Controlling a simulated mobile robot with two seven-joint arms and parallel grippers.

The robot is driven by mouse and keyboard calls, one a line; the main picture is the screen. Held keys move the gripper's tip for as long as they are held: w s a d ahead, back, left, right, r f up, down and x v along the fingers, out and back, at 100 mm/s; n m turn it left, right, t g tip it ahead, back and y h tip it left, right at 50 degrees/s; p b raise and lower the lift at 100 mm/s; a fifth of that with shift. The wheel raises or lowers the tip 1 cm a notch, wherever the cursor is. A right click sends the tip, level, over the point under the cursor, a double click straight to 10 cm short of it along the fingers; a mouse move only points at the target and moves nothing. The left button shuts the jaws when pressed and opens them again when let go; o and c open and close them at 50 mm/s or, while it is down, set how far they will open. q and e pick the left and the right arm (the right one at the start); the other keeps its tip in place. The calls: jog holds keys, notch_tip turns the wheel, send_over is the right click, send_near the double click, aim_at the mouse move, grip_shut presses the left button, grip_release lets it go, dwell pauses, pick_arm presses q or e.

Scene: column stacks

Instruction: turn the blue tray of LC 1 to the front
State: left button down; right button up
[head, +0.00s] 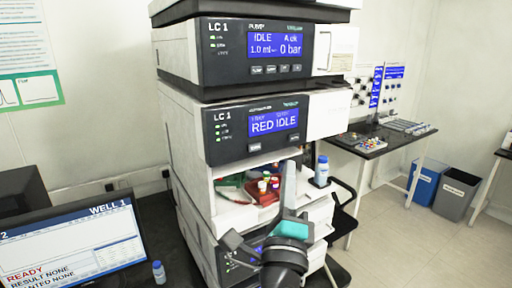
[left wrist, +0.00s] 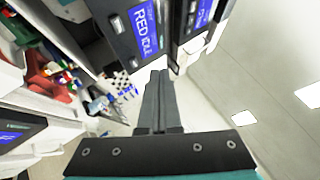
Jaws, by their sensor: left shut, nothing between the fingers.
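The LC 1 stack (head: 262,50) stands in the middle of the head view. Its autosampler (head: 258,132) has a display reading RED IDLE. In the open bay below it, a red tray (head: 255,196) with several vials faces the front. A green edge (head: 230,180) shows to its left. My left gripper (head: 289,168) is shut and empty, pointing up in front of the bay's right part. In the left wrist view its fingers (left wrist: 157,78) lie together, with the red tray (left wrist: 38,72) to their left. My right gripper is not in view.
A blue-capped bottle (head: 321,171) stands right of the bay. A monitor (head: 75,250) and a small bottle (head: 158,272) are at the lower left. A side table (head: 385,143) and two bins (head: 455,193) stand to the right, with open floor in front.

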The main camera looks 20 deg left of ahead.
pick_arm(q)
jog(key=w+a, duration=0.5)
jog(key=a, duration=0.1)
jog(key=shift+w+a+p, duration=0.2)
jog(key=shift+a+p, duration=0.1)
jog(key=shift+a, duration=0.1)
jog(key=shift+a, duration=0.1)
dwell(1.8)
jog(key=shift+w+a, duration=0.25)
jog(key=shift+w+a, duration=0.25)
jog(key=shift+a, duration=0.05)
dwell(1.0)
jog(key=shift+s+d, duration=0.55)
jog(key=shift+d, duration=0.1)
jog(key=shift+s+d+b, duration=0.15)
jog(key=shift+s+d, duration=0.65)
jog(key=shift+d, duration=0.2)
jog(key=shift+s+d+b, duration=0.15)
jog(key=shift+s+d, duration=0.6)
jog(key=shift+d, duration=0.25)
